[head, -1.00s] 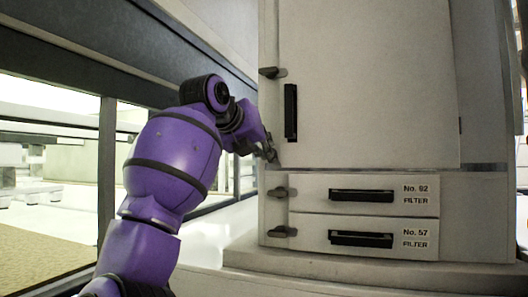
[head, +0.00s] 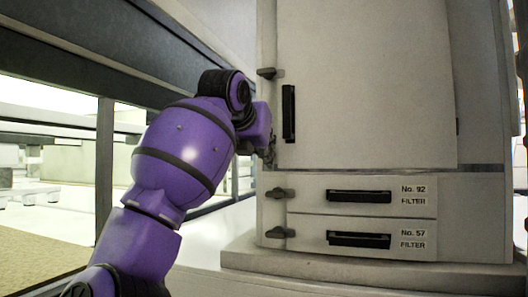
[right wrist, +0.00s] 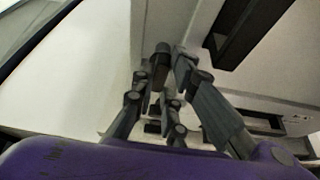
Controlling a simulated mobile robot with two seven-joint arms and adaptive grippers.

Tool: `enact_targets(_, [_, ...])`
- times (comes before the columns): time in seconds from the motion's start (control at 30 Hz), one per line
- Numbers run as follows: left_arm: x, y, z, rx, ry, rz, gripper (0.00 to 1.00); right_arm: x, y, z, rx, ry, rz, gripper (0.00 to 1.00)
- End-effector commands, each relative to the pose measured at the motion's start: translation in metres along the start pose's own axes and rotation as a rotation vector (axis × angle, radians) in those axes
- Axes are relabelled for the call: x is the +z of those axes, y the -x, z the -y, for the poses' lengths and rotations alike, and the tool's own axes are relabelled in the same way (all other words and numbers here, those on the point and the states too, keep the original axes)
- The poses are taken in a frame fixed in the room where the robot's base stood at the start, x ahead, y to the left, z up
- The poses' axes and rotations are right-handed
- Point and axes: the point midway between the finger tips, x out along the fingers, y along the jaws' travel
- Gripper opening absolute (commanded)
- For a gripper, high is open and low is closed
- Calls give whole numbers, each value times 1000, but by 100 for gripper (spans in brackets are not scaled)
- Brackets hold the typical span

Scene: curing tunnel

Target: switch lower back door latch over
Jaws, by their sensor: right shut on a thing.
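The tall grey cabinet door (head: 365,80) is closed, with a black vertical handle (head: 289,113) near its left edge. Its upper latch (head: 270,73) is a dark lever lying sideways at the left edge. The lower door latch is hidden behind my right gripper (head: 268,152) in the head view. That gripper is at the door's lower left corner, shut on the latch. In the right wrist view the gripper (right wrist: 172,62) has its dark fingers close together against the cabinet's edge; the latch is hard to tell from the fingertips. My left gripper is not in view.
Below the door are two filter drawers, No. 92 (head: 417,200) and No. 57 (head: 415,240), each with a dark side latch (head: 280,193) at its left. A ledge (head: 330,275) runs under the cabinet. Windows with dark frames (head: 105,150) stand to the left.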

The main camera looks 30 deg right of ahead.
Motion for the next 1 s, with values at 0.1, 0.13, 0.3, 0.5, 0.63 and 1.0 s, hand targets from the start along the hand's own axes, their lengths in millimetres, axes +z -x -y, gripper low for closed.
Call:
enact_targets(0.1, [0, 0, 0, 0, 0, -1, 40, 1, 1, 0, 1, -3, 3, 0])
enact_targets(0.13, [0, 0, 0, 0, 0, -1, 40, 1, 1, 0, 1, -3, 3, 0])
enact_targets(0.3, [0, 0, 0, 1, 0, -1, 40, 1, 1, 0, 1, -3, 3, 24])
enact_targets(0.5, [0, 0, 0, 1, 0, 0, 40, 1, 0, 0, 0, -1, 1, 31])
enact_targets(0.63, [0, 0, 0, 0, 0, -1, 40, 0, 0, 0, 0, -1, 1, 31])
enact_targets(1.0, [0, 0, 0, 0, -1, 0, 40, 1, 52, 0, 3, -2, 4, 31])
